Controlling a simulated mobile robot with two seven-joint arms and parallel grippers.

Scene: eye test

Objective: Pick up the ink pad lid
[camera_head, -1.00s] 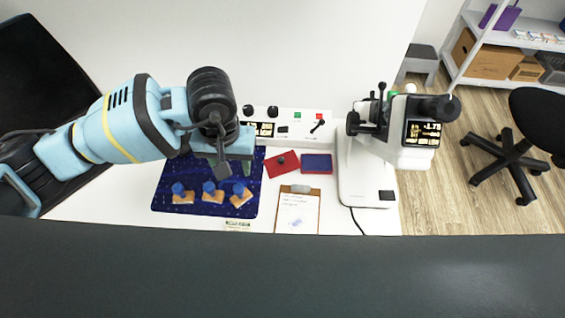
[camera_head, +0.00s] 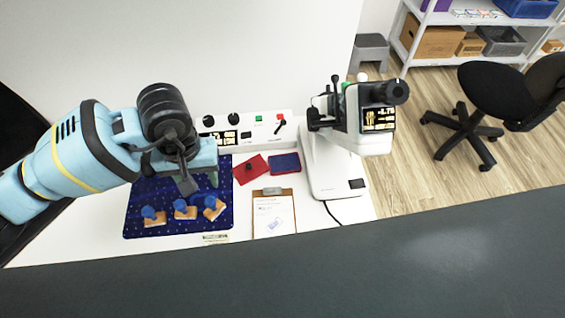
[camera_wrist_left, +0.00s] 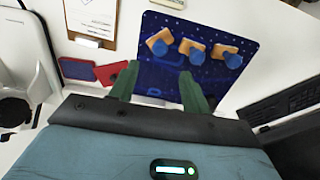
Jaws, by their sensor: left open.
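The ink pad lid (camera_head: 250,168) is a red square with a small dark knob. It lies on the white table right of the blue mat, next to the blue ink pad (camera_head: 285,163). My left gripper (camera_head: 200,181) is open and empty over the blue mat, left of the lid. In the left wrist view the gripper (camera_wrist_left: 158,72) shows two green fingers spread over the mat. There the lid (camera_wrist_left: 108,72) lies just left of the left finger, which hides part of it, with the ink pad (camera_wrist_left: 76,69) beyond. My right gripper is not in view.
The blue mat (camera_head: 140,220) holds several wooden stamps with blue knobs (camera_head: 185,209). A clipboard (camera_head: 273,212) lies in front of the lid. A white instrument (camera_head: 335,165) stands on the right, and a control panel (camera_head: 262,122) stands behind. A dark edge (camera_head: 300,270) crosses the foreground.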

